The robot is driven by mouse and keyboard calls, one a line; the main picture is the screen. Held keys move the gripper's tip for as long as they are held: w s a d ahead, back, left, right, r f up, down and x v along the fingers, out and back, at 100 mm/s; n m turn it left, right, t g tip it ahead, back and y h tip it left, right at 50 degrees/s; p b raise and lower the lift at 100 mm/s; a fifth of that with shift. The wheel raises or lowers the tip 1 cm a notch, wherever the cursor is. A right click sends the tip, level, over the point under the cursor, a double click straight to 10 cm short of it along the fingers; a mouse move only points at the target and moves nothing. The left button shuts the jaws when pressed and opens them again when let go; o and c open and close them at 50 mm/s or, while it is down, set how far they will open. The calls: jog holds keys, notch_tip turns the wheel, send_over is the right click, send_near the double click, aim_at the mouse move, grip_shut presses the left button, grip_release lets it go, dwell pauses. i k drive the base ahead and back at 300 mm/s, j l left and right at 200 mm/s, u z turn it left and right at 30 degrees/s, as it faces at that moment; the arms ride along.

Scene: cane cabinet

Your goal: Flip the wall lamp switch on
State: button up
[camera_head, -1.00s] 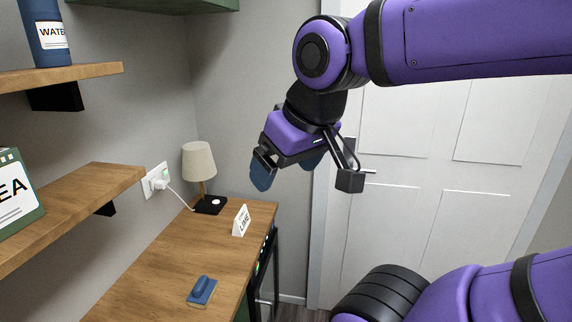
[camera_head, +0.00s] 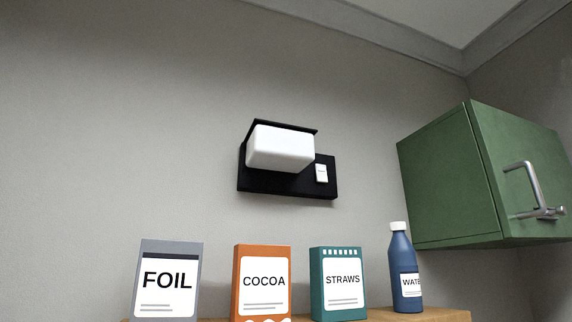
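The wall lamp (camera_head: 280,150) is on the grey wall near the middle of the head view. It has a white shade under a black top, on a black back plate (camera_head: 262,185). A small white switch (camera_head: 321,173) sits on the plate at the right of the shade. The picture is too coarse to tell which way the switch is set, and the shade shows no clear glow. My gripper and arm are not in the current view.
Below the lamp, a wooden shelf (camera_head: 440,315) holds a grey FOIL box (camera_head: 167,282), an orange COCOA box (camera_head: 262,282), a teal STRAWS box (camera_head: 336,283) and a blue water bottle (camera_head: 405,270). A green cabinet (camera_head: 470,180) with a metal handle (camera_head: 525,190) projects at the right. The wall around the lamp is clear.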

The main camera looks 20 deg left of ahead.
aim_at(321, 173)
jog(key=i+u, duration=0.15)
jog(key=u, duration=0.25)
jog(key=i+u, duration=0.1)
jog(key=u, duration=0.35)
